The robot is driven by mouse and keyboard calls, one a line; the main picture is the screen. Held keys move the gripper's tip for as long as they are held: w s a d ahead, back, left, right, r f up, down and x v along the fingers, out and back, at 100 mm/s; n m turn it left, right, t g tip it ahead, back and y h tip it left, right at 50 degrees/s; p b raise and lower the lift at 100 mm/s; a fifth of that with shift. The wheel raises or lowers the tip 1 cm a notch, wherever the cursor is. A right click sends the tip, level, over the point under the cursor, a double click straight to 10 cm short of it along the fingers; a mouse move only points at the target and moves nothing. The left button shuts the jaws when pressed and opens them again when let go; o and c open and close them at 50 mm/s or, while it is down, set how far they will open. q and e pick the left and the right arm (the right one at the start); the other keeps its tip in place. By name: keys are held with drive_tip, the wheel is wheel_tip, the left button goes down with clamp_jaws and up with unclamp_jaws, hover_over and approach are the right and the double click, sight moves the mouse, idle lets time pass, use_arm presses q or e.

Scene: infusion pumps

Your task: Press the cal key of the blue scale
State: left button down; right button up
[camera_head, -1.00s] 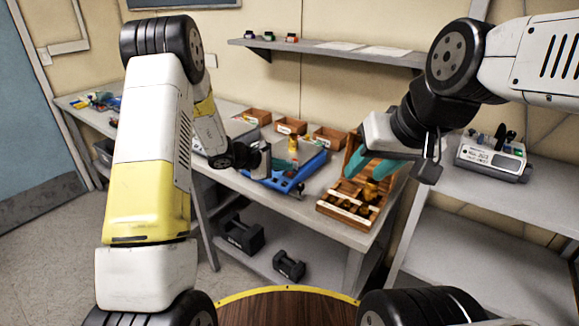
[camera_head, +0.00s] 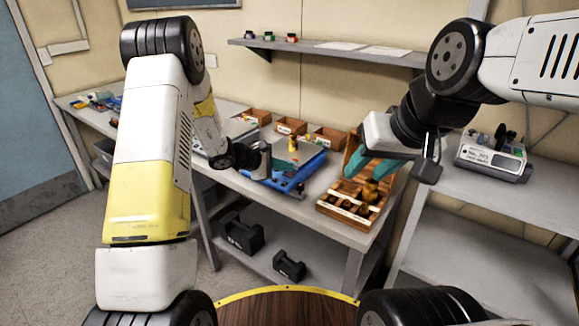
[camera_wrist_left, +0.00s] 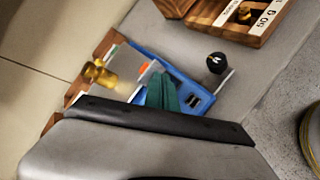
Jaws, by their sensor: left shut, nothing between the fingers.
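The blue scale (camera_head: 312,166) sits on the grey bench, with a brass weight (camera_head: 293,144) on or just behind it. In the left wrist view the blue scale (camera_wrist_left: 205,98) shows dark keys or a panel (camera_wrist_left: 192,101) on its front; key labels are too small to read. My left gripper (camera_wrist_left: 165,92) is shut and empty, its teal fingers over the scale beside those keys; touching or apart cannot be told. In the head view my left gripper (camera_head: 268,161) is at the scale's left side. My right gripper (camera_head: 368,168) hangs by the wooden weight box; its finger gap is unclear.
The wooden weight box (camera_head: 341,211) stands right of the scale. Small wooden trays (camera_head: 290,126) line the wall behind. A grey scale-like device (camera_head: 240,128) is on the left. Black weights (camera_head: 241,234) lie on the lower shelf. A labelled device (camera_head: 492,158) stands far right.

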use_arm(q)
drive_tip(key=shift+w+f, duration=0.1)
drive_tip(key=shift+f, duration=0.25)
drive_tip(key=shift+d+f, duration=0.1)
drive_tip(key=shift+f, duration=0.2)
idle(0.7)
drive_tip(key=shift+r, duration=0.7)
drive_tip(key=shift+s+a+r, duration=0.2)
drive_tip(key=shift+r, duration=0.6)
drive_tip(key=shift+s+a+r, duration=0.15)
drive_tip(key=shift+s+r, duration=0.1)
drive_tip(key=shift+r, duration=0.6)
drive_tip(key=shift+s+a+r, duration=0.2)
drive_tip(key=shift+r, duration=0.6)
drive_tip(key=shift+r, duration=0.1)
